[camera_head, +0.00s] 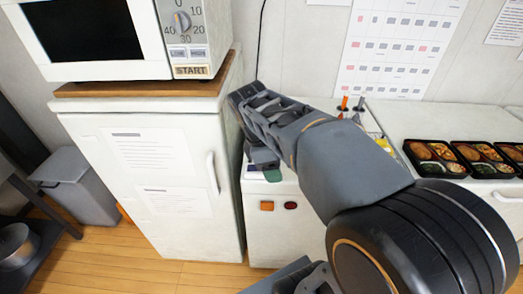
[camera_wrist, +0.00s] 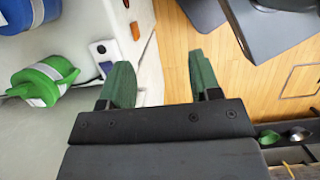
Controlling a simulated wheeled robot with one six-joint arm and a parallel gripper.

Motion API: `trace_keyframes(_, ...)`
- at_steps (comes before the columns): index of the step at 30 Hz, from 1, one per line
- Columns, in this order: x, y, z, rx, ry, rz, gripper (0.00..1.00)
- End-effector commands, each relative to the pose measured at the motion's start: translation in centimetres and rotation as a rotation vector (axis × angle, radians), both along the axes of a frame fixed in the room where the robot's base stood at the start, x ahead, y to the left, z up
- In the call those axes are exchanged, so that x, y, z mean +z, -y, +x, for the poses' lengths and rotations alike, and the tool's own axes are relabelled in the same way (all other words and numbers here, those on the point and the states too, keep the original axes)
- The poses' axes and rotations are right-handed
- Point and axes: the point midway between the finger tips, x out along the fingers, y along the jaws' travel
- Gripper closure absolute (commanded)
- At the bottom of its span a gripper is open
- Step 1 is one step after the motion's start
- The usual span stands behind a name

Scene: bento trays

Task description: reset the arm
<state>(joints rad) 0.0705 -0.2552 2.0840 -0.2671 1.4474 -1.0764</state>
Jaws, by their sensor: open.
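My gripper (camera_wrist: 161,82) shows in the wrist view with its two green fingers spread wide apart and nothing between them. Wooden floor and the edge of a white counter lie beyond the fingers. In the head view my arm reaches up and left from the lower right, and its far end is beside the white cabinet. A green part shows below that end, but the fingertips are not clear there.
A microwave (camera_head: 97,38) stands on the white cabinet (camera_head: 150,190). Black bento trays (camera_head: 437,158) line the counter at right. A grey bin (camera_head: 78,188) is on the floor at left. In the wrist view, a green-and-white item (camera_wrist: 45,80) and a blue item (camera_wrist: 28,14) sit at left.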

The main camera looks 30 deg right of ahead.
Motion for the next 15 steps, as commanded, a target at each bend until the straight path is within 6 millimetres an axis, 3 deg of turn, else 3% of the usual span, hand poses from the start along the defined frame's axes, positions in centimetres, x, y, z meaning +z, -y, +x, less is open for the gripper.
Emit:
trace_keyframes(8, 0.0, 0.0, 0.3, -0.061, 0.031, -0.007, 0.43)
trace_keyframes(15, -2.9, -1.9, 1.1, -0.517, 0.279, 0.059, 0.43)
